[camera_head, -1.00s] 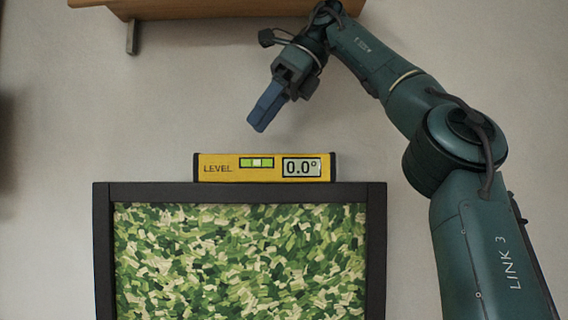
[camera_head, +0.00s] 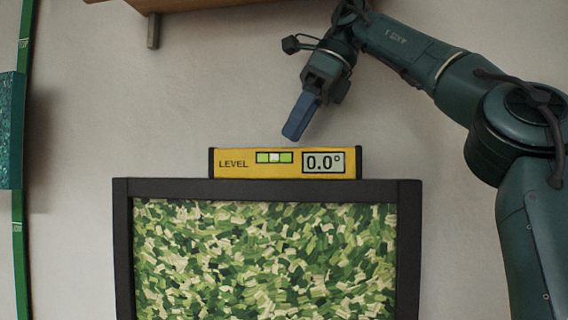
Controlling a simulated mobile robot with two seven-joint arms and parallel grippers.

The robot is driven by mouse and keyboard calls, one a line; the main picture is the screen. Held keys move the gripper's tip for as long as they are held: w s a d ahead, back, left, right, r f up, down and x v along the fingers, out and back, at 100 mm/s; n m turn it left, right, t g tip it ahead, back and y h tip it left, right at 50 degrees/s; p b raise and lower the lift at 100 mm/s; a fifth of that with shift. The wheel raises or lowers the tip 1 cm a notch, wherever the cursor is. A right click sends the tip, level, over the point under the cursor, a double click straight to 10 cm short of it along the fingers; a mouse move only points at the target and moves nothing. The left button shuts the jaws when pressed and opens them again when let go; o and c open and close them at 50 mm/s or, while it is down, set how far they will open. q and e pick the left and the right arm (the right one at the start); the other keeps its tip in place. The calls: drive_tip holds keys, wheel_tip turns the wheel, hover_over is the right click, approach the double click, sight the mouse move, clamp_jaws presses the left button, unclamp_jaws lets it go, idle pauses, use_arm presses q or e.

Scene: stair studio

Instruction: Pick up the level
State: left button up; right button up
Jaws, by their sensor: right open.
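The yellow level (camera_head: 285,170) with dark end caps rests on the top edge of a dark picture frame (camera_head: 270,188). Its display reads 0.0° and a green vial shows on its face. My right gripper (camera_head: 297,121) is open and empty, just above the level and apart from it, pointing down and slightly left. Its fingers overlap in this view, so the gap between them does not show. My left gripper is not in view.
The frame holds a green and cream leafy picture (camera_head: 265,260) against a pale wall (camera_head: 80,120). A wooden shelf (camera_head: 190,5) with a metal bracket (camera_head: 153,31) is at the top. A green upright strip (camera_head: 19,260) with a teal panel (camera_head: 10,130) stands at the left edge.

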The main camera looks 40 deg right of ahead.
sight(283, 179)
drive_tip(key=shift+s+x, duration=0.2)
drive_tip(key=shift+x, duration=0.85)
drive_tip(key=shift+s+x, duration=0.2)
drive_tip(key=shift+x, duration=1.75)
drive_tip(key=shift+r, duration=0.1)
clamp_jaws()
